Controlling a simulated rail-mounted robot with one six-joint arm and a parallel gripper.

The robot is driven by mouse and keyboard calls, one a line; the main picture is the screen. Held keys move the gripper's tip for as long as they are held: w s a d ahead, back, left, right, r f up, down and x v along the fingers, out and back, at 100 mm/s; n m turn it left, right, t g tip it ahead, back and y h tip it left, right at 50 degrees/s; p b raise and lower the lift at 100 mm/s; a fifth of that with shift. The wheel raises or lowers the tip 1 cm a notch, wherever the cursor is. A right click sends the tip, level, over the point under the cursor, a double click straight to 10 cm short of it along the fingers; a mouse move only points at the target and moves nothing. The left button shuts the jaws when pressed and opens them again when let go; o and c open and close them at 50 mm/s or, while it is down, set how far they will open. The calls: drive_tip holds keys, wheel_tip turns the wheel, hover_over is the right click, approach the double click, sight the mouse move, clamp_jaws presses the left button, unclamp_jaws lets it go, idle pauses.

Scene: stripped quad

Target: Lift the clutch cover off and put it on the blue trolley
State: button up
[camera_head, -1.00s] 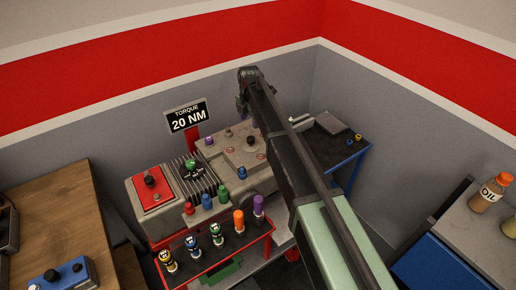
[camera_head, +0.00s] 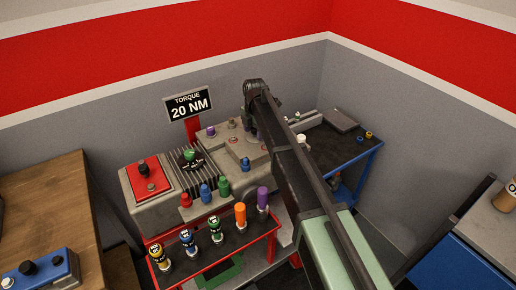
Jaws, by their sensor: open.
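The grey engine block (camera_head: 150,205) stands against the wall. On its right part lies a raised grey plate (camera_head: 232,155), which seems to be the clutch cover, with small coloured caps around it. My arm crosses over its right side and hides part of it. My gripper (camera_head: 249,122) hangs from the wrist at the plate's far edge. It is open, but its fingertips are mostly hidden, and I cannot tell whether it touches anything. The blue trolley (camera_head: 362,158) stands to the right of the engine with a dark top.
A grey block (camera_head: 341,120), a pale bar (camera_head: 304,122) and small rings (camera_head: 368,135) lie on the trolley's far part; its nearer top is partly hidden. A red rack (camera_head: 215,262) of coloured tools stands in front. A wooden bench (camera_head: 45,200) is at left, a blue cabinet (camera_head: 445,258) at right.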

drive_tip(key=shift+r, duration=0.15)
drive_tip(key=shift+c, duration=0.5)
clamp_jaws()
drive_tip(key=shift+r, duration=0.1)
